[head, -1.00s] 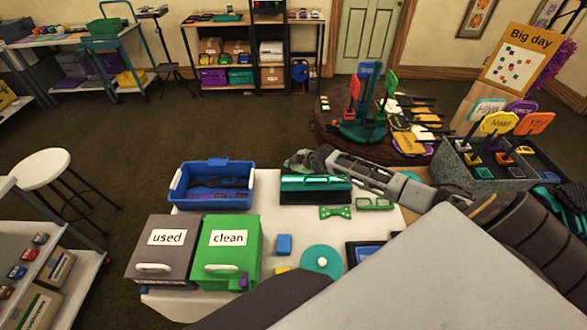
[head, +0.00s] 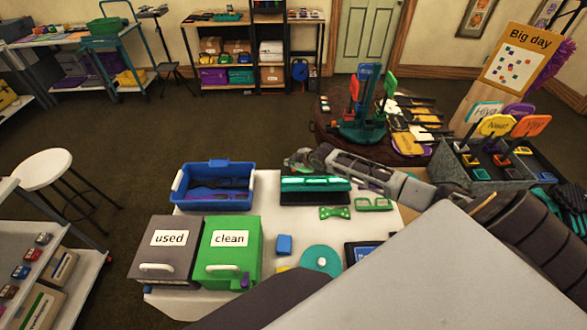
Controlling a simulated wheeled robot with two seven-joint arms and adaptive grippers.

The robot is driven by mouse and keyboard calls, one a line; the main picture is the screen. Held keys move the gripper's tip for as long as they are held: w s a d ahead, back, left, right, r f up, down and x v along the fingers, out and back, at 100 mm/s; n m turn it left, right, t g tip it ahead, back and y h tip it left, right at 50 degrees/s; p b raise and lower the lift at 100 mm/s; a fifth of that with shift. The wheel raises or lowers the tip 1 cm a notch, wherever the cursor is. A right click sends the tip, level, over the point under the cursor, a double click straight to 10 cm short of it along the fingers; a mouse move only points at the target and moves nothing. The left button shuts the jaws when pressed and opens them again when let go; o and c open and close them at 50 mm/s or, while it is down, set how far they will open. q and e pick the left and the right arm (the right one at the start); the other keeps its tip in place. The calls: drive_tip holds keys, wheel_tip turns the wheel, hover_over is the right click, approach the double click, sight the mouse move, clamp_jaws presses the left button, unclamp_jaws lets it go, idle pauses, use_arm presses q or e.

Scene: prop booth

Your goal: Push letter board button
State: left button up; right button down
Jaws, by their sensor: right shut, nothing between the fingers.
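A dark box with a bright teal upper face (head: 315,184) stands at the back of the white table; I cannot tell whether it is the letter board. A dark-framed panel with a blue screen (head: 364,252) lies at the table's right, partly hidden by my body. A teal disc with a white centre (head: 321,260) lies left of the panel. I cannot make out which part is the button. My right gripper (head: 297,159) is shut and empty, just beyond the teal-faced box. Contact is not clear. My left gripper is out of view.
The table (head: 290,225) also holds a blue bin (head: 176,190), a grey "used" box (head: 160,260), a green "clean" box (head: 232,237), a blue block (head: 284,244) and green glasses (head: 374,204). A sign rack (head: 470,185) stands at the right.

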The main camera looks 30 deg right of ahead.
sight(292, 171)
drive_tip(key=shift+r+p, duration=2.45)
drive_tip(key=shift+r, duration=0.3)
drive_tip(key=shift+f, duration=0.1)
